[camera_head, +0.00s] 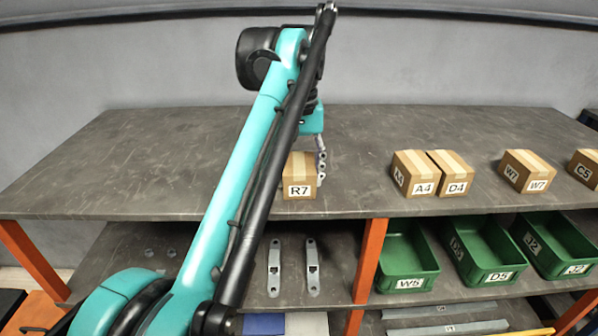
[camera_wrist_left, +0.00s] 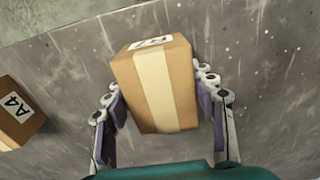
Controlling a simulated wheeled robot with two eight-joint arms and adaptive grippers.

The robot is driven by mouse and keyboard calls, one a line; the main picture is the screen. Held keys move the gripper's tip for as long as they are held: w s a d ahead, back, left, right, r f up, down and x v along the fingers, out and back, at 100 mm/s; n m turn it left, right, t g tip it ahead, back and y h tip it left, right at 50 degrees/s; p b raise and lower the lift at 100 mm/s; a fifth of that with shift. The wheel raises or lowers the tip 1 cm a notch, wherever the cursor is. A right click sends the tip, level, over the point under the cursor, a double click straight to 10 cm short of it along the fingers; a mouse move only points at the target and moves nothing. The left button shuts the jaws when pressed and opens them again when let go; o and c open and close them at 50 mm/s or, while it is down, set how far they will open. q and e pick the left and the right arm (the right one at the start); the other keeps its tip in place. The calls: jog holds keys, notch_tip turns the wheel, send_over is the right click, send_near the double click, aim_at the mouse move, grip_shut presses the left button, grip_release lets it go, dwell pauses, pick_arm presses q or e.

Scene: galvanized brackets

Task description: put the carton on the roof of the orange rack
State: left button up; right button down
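The carton marked R7 (camera_head: 299,174) is a brown box with pale tape. It appears to sit upright on the grey roof (camera_head: 150,165) of the orange rack, near its front edge. My left gripper (camera_wrist_left: 165,95) points down over it, with one finger on each side. The fingers look open, with a narrow gap at the carton's right side in the left wrist view; contact on the other side is unclear. In the head view one finger shows beside the carton's right side and my arm hides the rest. My right gripper is not in view.
Green bins (camera_head: 407,262) and grey brackets (camera_head: 313,268) are on the shelf below. The roof's left part is clear.

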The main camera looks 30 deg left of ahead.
aim_at(299, 163)
pick_arm(q)
jog(key=o, duration=0.4)
jog(key=shift+d, duration=0.1)
jog(key=shift+w, duration=0.1)
notch_tip(299, 163, up, 7)
jog(key=shift+r, duration=0.4)
dwell(0.4)
